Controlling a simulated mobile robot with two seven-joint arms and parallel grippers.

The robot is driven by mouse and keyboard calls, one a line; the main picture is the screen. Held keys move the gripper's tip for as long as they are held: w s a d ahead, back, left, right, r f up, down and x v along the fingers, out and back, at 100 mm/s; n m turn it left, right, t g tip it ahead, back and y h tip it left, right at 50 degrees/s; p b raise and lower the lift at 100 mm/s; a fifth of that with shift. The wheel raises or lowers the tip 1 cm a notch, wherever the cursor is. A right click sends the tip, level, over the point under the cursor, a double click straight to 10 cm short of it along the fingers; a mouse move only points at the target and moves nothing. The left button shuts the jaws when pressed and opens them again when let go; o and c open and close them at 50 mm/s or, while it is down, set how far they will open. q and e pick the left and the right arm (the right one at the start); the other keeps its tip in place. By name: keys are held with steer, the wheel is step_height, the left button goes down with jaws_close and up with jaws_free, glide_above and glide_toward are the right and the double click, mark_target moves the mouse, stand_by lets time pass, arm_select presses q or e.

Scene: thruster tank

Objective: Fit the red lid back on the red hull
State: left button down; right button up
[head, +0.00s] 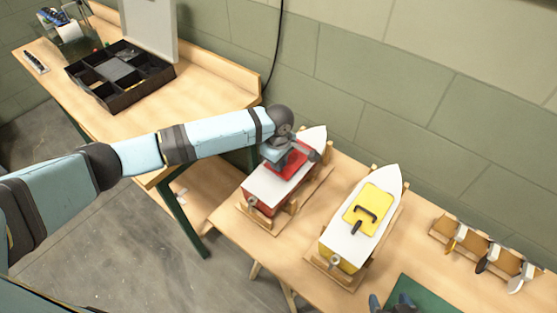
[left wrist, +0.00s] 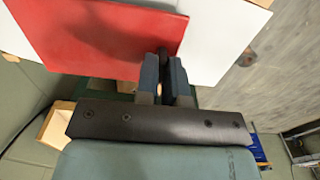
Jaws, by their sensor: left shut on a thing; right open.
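The red hull (head: 258,207) with its white deck (head: 266,186) rests in a wooden cradle on the right bench. My left gripper (head: 284,150) is over the middle of this boat, shut on the dark handle of the red lid (head: 291,164). In the left wrist view the fingers (left wrist: 165,75) pinch the handle, and the red lid (left wrist: 95,38) lies against or just over the white deck (left wrist: 225,35). I cannot tell whether the lid is seated; my gripper and arm hide part of it. My right gripper (head: 393,303) is open and empty at the bottom edge.
A boat with a yellow lid (head: 364,213) stands close to the right in its own cradle. A wooden rack (head: 484,255) with several propellers is further right. A green mat (head: 425,298) lies at the front. A black divided box (head: 120,75) sits on the left bench.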

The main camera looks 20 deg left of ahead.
stand_by(0.6)
arm_select(q)
steer(key=shift+p, duration=0.6)
stand_by(0.6)
steer(key=shift+p, duration=0.65)
steer(key=shift+f, duration=0.1)
steer(key=shift+p, duration=0.3)
stand_by(0.3)
steer(key=shift+f, duration=0.2)
